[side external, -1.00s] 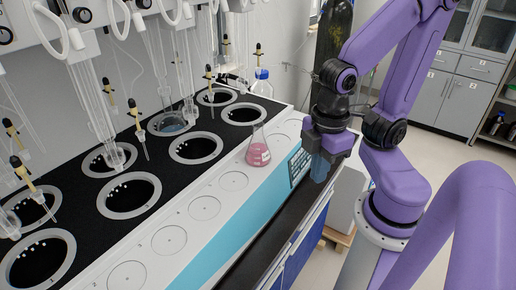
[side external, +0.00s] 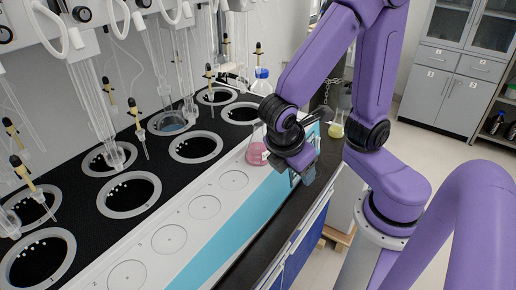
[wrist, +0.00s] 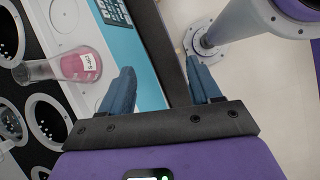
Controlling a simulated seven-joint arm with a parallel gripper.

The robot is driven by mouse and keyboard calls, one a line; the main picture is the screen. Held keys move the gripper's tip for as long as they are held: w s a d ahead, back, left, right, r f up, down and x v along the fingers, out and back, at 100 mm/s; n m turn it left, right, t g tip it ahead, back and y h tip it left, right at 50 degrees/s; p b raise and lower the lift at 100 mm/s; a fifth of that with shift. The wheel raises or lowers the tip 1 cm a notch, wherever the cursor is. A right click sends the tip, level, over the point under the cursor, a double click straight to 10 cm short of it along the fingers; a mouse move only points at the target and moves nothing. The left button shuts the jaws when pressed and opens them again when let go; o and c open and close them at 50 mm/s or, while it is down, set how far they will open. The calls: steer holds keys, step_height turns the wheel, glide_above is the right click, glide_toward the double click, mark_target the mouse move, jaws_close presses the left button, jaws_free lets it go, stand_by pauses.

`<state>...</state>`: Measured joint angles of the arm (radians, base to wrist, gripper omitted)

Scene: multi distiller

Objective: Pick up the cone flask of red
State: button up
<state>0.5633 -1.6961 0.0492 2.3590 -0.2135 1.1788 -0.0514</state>
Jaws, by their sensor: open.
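The cone flask of red (side external: 257,153) stands upright on the white front strip of the distiller, and my wrist partly covers its right side in the side external view. In the wrist view the red flask (wrist: 78,66) lies left of my fingers, with a white label on it and its neck pointing left. My gripper (wrist: 160,85) is open and empty, with its two blue fingers apart. In the side external view my gripper (side external: 304,170) is just right of the flask, over the front edge of the machine, and not touching it as far as I can see.
A flask of yellow-green liquid (side external: 337,125) stands behind my arm on the dark bench. A blue-capped bottle (side external: 262,82) stands behind the red flask. Glass tubes (side external: 90,100) hang over the black wells at left. The white strip (side external: 170,239) in front is clear.

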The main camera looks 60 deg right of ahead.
mark_target(256, 135)
steer(key=w+a+n+t+h, duration=0.1)
steer(key=w+a+n+h, duration=0.1)
steer(key=w+h, duration=0.1)
steer(key=w+a+n+t+h, duration=0.2)
steer(key=w+a+h, duration=0.1)
steer(key=h, duration=0.1)
steer(key=w+a+f+n+t+h, duration=0.1)
steer(key=w+a+n+h, duration=0.1)
steer(key=w+a+h, duration=0.1)
steer(key=shift+t+h, duration=0.4)
steer(key=shift+h, duration=0.2)
steer(key=shift+w+a+n+t+h, duration=0.25)
steer(key=shift+a+n+t+h, duration=0.05)
steer(key=shift+a+t, duration=0.1)
steer(key=x, duration=1.7)
steer(key=shift+w+f, duration=0.1)
steer(key=shift+w, duration=0.05)
jaws_close()
